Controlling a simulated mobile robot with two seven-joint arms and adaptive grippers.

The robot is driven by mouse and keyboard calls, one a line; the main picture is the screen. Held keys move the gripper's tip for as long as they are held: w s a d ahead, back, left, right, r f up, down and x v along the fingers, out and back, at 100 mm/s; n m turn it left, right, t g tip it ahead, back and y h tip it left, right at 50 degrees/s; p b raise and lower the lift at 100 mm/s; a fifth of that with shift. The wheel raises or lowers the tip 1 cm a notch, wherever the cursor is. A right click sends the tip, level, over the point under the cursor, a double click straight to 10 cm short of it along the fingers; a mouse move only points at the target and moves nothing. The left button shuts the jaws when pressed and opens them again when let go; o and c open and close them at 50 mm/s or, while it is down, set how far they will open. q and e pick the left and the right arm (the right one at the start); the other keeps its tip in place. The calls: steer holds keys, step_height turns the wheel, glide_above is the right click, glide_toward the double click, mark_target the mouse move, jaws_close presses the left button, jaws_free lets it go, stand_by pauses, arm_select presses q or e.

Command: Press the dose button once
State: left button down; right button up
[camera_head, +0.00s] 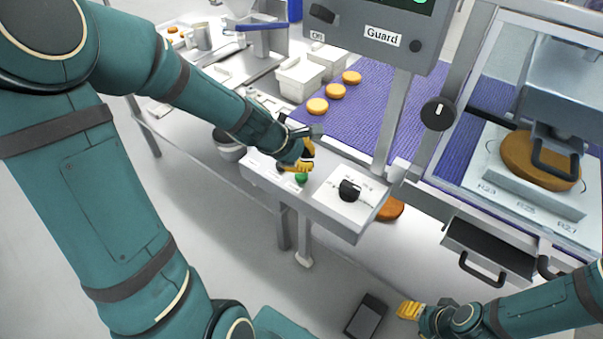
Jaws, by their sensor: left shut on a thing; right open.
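A sloped white control panel (328,206) stands at the middle, in front of the purple belt. A green button (301,178) shows on it, just below my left gripper. Its label is too small to read, so I cannot tell whether it is the dose button. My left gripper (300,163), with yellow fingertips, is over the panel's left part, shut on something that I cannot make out. It hides part of the panel, and I cannot tell whether it touches the button. My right gripper (408,310) is open, low at the right, away from the panel.
A black rotary knob (349,190) sits on the panel's right part. A post carries a grey box labelled Guard (382,36) above. Orange-brown rounds (335,91) lie on the purple belt (375,85). A press with a large brown round (530,160) stands at the right.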

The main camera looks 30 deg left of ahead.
stand_by(0.7)
arm_select(q)
steer(key=shift+f+b, duration=0.45)
steer(key=shift+f, duration=0.05)
steer(key=shift+f+b, duration=0.5)
steer(key=shift+b, duration=0.05)
stand_by(0.7)
steer(key=shift+r, duration=0.1)
steer(key=shift+r+p, duration=0.9)
steer(key=shift+p, duration=0.1)
step_height(320, 180, up, 5)
steer(key=p, duration=0.5)
